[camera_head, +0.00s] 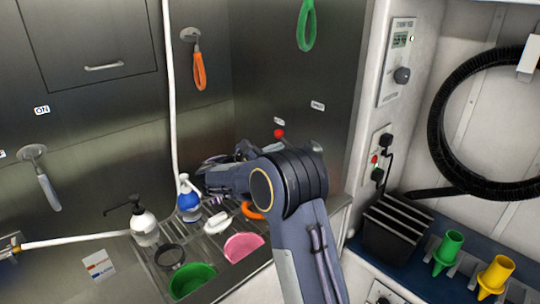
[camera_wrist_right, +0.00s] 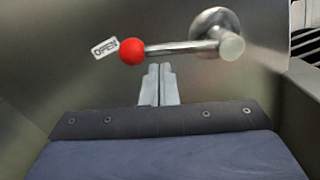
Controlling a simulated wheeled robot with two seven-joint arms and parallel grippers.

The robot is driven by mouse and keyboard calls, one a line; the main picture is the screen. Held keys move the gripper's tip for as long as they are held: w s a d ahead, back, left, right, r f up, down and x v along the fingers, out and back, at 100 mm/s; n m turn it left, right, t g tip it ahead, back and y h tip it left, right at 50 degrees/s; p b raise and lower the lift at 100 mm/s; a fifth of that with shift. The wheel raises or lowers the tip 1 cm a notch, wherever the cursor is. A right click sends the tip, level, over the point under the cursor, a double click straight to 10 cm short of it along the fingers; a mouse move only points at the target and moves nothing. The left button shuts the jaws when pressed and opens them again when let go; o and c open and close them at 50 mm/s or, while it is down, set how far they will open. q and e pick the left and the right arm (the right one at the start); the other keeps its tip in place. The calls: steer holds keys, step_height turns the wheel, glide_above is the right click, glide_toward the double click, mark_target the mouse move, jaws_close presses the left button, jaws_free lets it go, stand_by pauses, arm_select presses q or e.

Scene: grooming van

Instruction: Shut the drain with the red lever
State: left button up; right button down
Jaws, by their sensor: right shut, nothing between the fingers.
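The drain lever has a red ball knob (camera_wrist_right: 132,51) on a metal rod (camera_wrist_right: 180,47) that runs right to a round wall mount (camera_wrist_right: 215,35). The rod lies about level, with the knob beside the OPEN label (camera_wrist_right: 104,47). In the head view the red knob (camera_head: 279,133) shows just above my right arm, which hides part of the lever. My right gripper (camera_wrist_right: 160,70) is shut and empty, its fingertips just below the rod in the wrist view, right of the knob. I cannot tell whether they touch. My left gripper is not in view.
A second wall label (camera_head: 317,105) is too small to read. A black bin (camera_head: 391,232) stands at right.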

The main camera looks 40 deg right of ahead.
steer(key=shift+r+m+b, duration=0.35)
steer(key=shift+r+m, duration=0.15)
steer(key=shift+m, duration=0.2)
stand_by(0.4)
steer(key=shift+s+r+m+b, duration=0.25)
steer(key=shift+r+m+b, duration=0.4)
steer(key=shift+m, duration=0.55)
steer(key=s+r+m+b, duration=0.4)
steer(key=m+b, duration=0.4)
steer(key=m, duration=0.3)
steer(key=shift+s+d+r+g+y+b, duration=0.3)
steer(key=shift+s+r, duration=0.05)
steer(key=shift+s, duration=0.25)
steer(key=a, duration=0.8)
steer(key=shift+s, duration=0.2)
